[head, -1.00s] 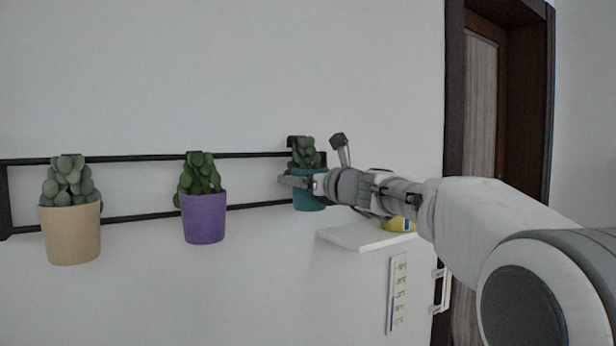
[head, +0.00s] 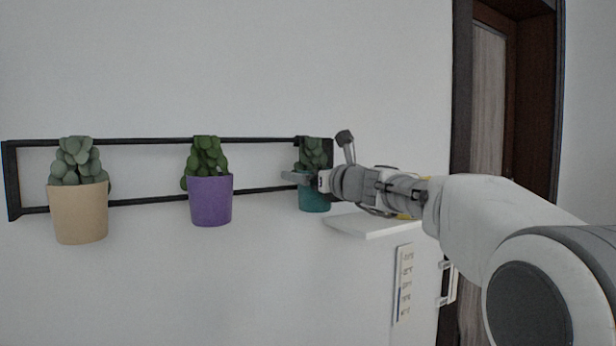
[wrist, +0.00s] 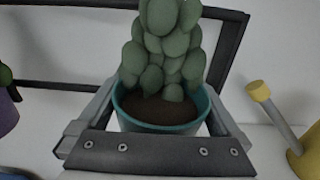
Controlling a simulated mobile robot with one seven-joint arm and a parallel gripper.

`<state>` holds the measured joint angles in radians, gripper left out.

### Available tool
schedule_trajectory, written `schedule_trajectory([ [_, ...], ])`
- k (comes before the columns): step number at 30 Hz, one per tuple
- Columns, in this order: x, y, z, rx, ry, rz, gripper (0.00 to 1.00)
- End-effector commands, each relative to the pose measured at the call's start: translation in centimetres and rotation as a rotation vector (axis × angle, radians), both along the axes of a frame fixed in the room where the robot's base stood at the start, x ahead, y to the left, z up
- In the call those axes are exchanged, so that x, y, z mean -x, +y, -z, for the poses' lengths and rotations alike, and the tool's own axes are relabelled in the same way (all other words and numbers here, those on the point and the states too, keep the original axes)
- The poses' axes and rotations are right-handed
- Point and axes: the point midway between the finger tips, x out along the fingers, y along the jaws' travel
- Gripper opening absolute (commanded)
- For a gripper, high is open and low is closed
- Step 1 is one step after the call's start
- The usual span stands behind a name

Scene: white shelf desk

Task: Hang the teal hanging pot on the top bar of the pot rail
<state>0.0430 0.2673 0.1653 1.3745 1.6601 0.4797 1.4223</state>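The teal hanging pot (head: 314,202), with a green succulent, is upright at the right end of the black pot rail (head: 120,143). Its dark hook (head: 317,139) shows level with the top bar in the head view; whether it bears on the bar cannot be told. My gripper (head: 304,179) has its fingers on both sides of the pot, close against it below the rim. The wrist view shows the teal rim (wrist: 160,127) between the fingers, with the rail behind the plant. The plant hides the hook there.
A purple pot (head: 210,202) hangs mid-rail and a beige pot (head: 78,215) at the left. A white shelf (head: 370,226) is below my wrist. A yellow watering can (wrist: 303,155) stands at the right in the wrist view. Bare wall lies above the rail.

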Motion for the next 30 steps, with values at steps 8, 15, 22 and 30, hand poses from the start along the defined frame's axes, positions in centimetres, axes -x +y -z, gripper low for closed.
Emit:
schedule_trajectory([
  [8,0.2,-0.2,0.2,0.002,0.002,0.001,1.00],
  [15,2.9,-2.0,0.3,0.002,0.000,0.003,1.00],
  [22,7.0,-4.8,0.3,0.002,-0.001,0.004,1.00],
  [30,11.8,-7.9,0.1,0.000,-0.001,0.002,1.00],
])
